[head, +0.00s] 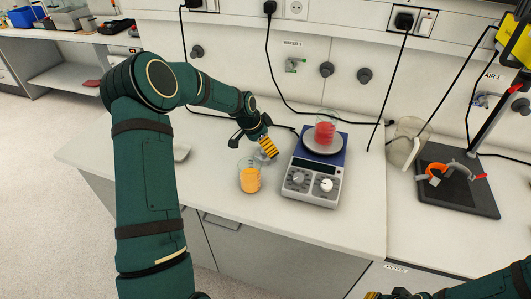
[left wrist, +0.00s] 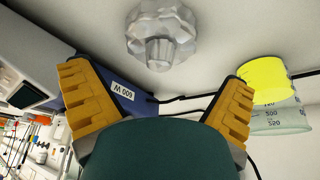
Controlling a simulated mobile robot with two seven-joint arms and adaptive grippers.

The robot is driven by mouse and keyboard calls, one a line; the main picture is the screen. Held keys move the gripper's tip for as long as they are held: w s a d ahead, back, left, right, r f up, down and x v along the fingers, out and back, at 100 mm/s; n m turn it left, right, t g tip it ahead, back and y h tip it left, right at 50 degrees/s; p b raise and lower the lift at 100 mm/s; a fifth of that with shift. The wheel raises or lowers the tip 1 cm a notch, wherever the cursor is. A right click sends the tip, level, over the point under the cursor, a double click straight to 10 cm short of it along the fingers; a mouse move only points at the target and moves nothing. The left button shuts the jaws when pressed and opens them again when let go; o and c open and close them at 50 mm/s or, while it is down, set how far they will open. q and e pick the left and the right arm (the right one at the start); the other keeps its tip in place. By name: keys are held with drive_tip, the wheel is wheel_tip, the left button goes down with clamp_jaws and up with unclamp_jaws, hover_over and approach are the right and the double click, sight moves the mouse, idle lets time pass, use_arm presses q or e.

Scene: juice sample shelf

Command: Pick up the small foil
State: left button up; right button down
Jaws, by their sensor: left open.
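The small foil (left wrist: 160,36), a silvery crumpled cup-like piece, lies on the pale bench top in the left wrist view. It is just beyond my left gripper (left wrist: 160,92), centred between its two yellow fingers and apart from them. The fingers are spread wide with nothing between them. In the head view my left gripper (head: 267,147) is low over the bench, between the beaker of orange liquid and the hotplate. I cannot make out the foil clearly there. My right gripper (head: 374,295) barely shows at the bottom edge, and its jaws are cut off.
The beaker of orange liquid (head: 249,180) stands close beside my left gripper. The blue-and-white hotplate (head: 313,181) carries a beaker of red liquid (head: 325,132). An empty clear jug (head: 404,145) and a dark stand base (head: 470,200) are further right. The front bench is clear.

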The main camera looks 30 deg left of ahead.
use_arm(q)
drive_tip(key=x, duration=0.4)
drive_tip(key=shift+d+f, duration=0.1)
drive_tip(key=shift+f, duration=0.25)
drive_tip(key=c, duration=0.8)
